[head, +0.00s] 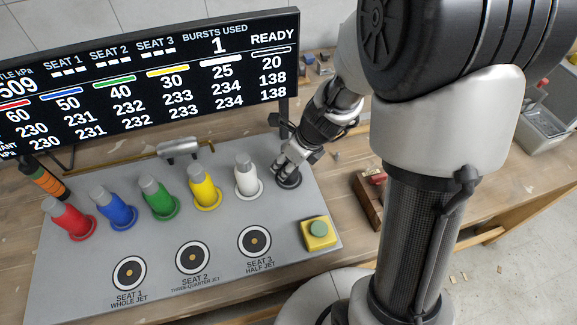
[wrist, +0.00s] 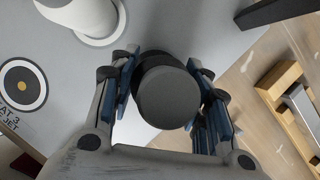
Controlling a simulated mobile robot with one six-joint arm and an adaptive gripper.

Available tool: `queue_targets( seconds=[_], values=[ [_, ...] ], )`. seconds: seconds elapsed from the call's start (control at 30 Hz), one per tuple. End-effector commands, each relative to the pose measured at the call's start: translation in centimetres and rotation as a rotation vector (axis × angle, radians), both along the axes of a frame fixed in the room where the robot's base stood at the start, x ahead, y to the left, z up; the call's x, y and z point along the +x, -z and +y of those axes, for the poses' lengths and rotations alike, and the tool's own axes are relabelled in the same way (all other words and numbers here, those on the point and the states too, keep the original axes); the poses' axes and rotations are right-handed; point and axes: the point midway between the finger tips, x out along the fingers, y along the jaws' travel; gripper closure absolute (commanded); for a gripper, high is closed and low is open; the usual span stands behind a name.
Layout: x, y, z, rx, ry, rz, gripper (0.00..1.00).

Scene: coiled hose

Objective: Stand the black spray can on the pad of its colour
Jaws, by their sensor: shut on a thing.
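My gripper (head: 290,162) is at the right end of the grey board, just right of the white can. In the wrist view, my gripper (wrist: 167,88) has its blue-edged fingers closed on both sides of the black spray can (wrist: 170,97), whose round dark top faces the camera. In the head view, the black pad (head: 289,183) shows as a dark ring directly below my gripper. The fingers hide most of the can there. I cannot tell whether the can's base touches the pad.
Red (head: 72,220), blue (head: 117,211), green (head: 159,199), yellow (head: 204,187) and white (head: 247,177) cans stand in a row to the left. Three ringed seats lie in front. A yellow box with a green button (head: 318,232) sits front right. A display (head: 150,75) rises behind.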

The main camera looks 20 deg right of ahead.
Motion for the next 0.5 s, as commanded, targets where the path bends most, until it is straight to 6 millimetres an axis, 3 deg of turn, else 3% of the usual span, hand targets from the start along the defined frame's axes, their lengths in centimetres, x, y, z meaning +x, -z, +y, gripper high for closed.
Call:
queue_targets(
  seconds=[0.33,0.37,0.5],
  values=[
    [0.08,0.22,-0.01,0.001,0.001,-0.002,0.92],
    [0.06,0.14,-0.01,0.000,0.001,-0.001,0.55],
    [0.05,0.10,0.00,0.000,0.001,-0.001,0.45]
  ],
)
